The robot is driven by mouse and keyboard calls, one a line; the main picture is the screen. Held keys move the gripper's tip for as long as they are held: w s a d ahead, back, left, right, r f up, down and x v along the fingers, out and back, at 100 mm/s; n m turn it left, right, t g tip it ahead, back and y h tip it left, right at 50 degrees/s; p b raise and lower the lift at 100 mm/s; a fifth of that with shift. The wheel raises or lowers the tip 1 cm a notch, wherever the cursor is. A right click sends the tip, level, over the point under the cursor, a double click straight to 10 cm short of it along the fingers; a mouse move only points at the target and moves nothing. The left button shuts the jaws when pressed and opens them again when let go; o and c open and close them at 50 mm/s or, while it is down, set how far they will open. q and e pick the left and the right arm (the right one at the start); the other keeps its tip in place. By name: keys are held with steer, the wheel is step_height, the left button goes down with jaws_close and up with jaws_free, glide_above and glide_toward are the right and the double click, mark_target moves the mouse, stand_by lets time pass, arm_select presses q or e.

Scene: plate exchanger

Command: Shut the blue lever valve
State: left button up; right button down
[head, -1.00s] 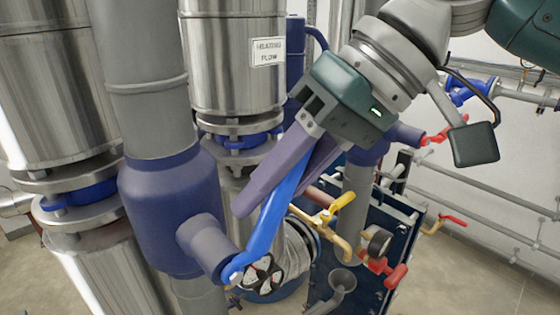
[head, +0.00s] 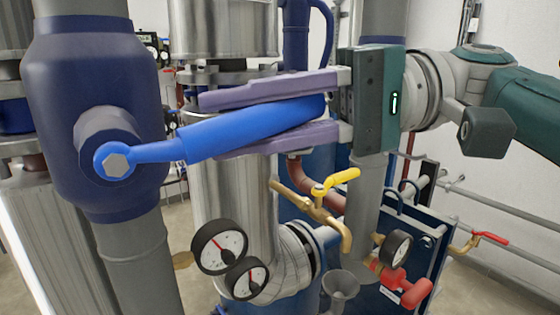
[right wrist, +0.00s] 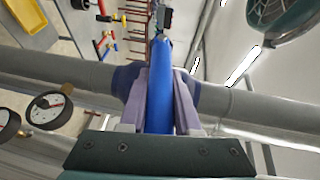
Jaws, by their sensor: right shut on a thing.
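The blue lever (head: 230,128) runs from its pivot bolt on the dark blue valve body (head: 85,75) out to the right. It lies nearly level, its free end slightly higher, across the upright grey pipe (head: 140,265). My right gripper (head: 212,130) is shut on the lever, with one purple finger above it and one below. The lever's free end lies between the fingers near the gripper's palm. In the right wrist view the blue lever (right wrist: 159,90) lies lengthwise between both fingers, and the valve body (right wrist: 124,80) shows partly behind them. My left gripper is not in view.
Below the lever are two round gauges (head: 219,246), a small tap with a yellow handle (head: 342,181) and a red-handled valve (head: 408,290). Steel tanks and another upright grey pipe (head: 368,205) stand close behind. Open floor shows at the lower right.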

steer(key=shift+w+f+m+g+y+b, duration=0.1)
steer(key=shift+f+m+g+y+b, duration=0.25)
steer(key=shift+f+y+b, duration=0.75)
steer(key=shift+r+h+b, duration=0.3)
steer(key=c, duration=0.6)
jaws_free()
steer(key=shift+d, duration=0.1)
steer(key=shift+w+d+f+b, duration=0.1)
steer(key=shift+d+b, duration=0.25)
steer(key=shift+b, duration=0.05)
steer(key=b+v, duration=0.5)
steer(key=v, duration=0.4)
steer(key=shift+r+b, duration=0.2)
steer(key=shift+b, duration=0.1)
